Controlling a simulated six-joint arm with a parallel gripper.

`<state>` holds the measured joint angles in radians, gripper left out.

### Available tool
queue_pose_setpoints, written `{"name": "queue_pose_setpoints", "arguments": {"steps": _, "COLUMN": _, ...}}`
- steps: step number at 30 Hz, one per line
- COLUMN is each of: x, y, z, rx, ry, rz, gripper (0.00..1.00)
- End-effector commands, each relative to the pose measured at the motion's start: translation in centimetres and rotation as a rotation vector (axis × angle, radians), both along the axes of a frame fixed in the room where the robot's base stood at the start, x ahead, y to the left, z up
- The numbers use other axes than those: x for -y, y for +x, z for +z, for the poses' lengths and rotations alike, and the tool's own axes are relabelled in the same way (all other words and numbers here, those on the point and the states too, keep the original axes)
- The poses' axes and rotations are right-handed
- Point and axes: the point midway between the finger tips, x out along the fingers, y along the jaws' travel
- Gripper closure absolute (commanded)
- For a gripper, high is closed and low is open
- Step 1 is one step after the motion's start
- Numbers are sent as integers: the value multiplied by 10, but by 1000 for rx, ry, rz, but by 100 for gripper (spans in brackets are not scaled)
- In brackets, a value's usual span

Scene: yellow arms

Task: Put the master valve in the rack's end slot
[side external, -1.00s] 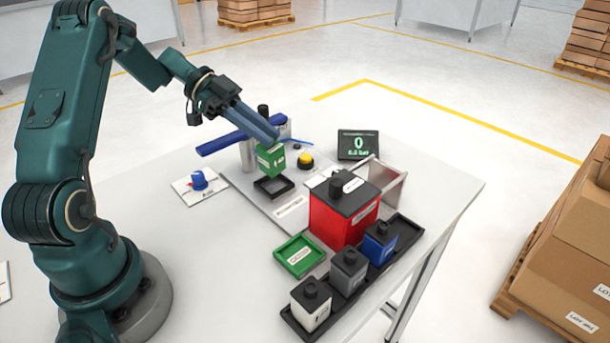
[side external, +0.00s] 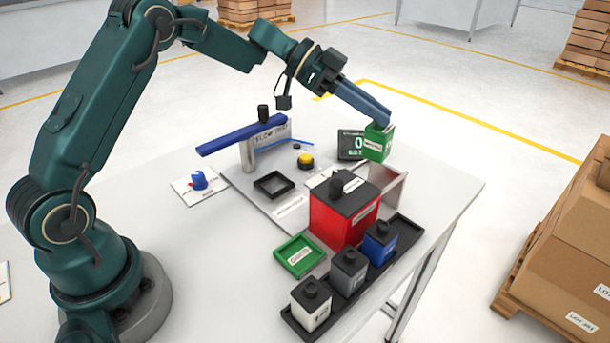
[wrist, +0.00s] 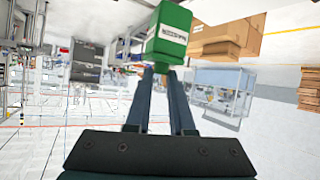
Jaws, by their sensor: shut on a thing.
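My gripper (side external: 383,119) is shut on a green block (side external: 377,147) with a white label, held up in the air in front of the display, above the far right part of the table. The green block also shows between the fingertips in the wrist view (wrist: 170,38). A black rack (side external: 405,229) at the table's front right holds a white, a grey and a blue block in a row. Its far right end past the blue block looks empty. I cannot read the labels, so I cannot tell which piece is the master valve.
A large red block (side external: 340,222) with a black top stands beside the rack, close to a pale upright frame (side external: 394,184). A green tray (side external: 299,255), an empty black square holder (side external: 273,186), a yellow button (side external: 305,160) and a blue knob (side external: 199,180) are nearby.

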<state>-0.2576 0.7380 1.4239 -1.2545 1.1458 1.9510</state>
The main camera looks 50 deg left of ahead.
Motion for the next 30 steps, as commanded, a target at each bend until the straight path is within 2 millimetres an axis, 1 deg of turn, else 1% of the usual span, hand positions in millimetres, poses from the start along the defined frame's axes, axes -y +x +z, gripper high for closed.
{"name": "queue_pose_setpoints", "arguments": {"steps": 1, "x": 25, "y": -1, "z": 0, "rx": -3, "ry": -4, "rz": -38, "gripper": 100}}
{"name": "queue_pose_setpoints", "arguments": {"steps": 3, "x": 49, "y": -4, "z": 0, "rx": -7, "ry": -6, "rz": -80, "gripper": 100}}
{"name": "queue_pose_setpoints", "arguments": {"steps": 6, "x": 74, "y": -11, "z": -1, "rx": -15, "ry": -10, "rz": -135, "gripper": 100}}
{"name": "queue_pose_setpoints", "arguments": {"steps": 9, "x": 88, "y": -17, "z": -3, "rx": -20, "ry": -13, "rz": -169, "gripper": 100}}
{"name": "queue_pose_setpoints", "arguments": {"steps": 11, "x": 92, "y": -18, "z": -7, "rx": -25, "ry": -15, "rz": -178, "gripper": 100}}
{"name": "queue_pose_setpoints", "arguments": {"steps": 13, "x": 94, "y": -19, "z": -17, "rx": -31, "ry": -18, "rz": -183, "gripper": 100}}
{"name": "queue_pose_setpoints", "arguments": {"steps": 18, "x": 94, "y": -20, "z": -49, "rx": -33, "ry": -18, "rz": -184, "gripper": 100}}
{"name": "queue_pose_setpoints", "arguments": {"steps": 21, "x": 93, "y": -20, "z": -61, "rx": -30, "ry": -18, "rz": -185, "gripper": 100}}
{"name": "queue_pose_setpoints", "arguments": {"steps": 25, "x": 93, "y": -20, "z": -72, "rx": -30, "ry": -17, "rz": -184, "gripper": 100}}
{"name": "queue_pose_setpoints", "arguments": {"steps": 30, "x": 93, "y": -20, "z": -96, "rx": -31, "ry": -17, "rz": -184, "gripper": 100}}
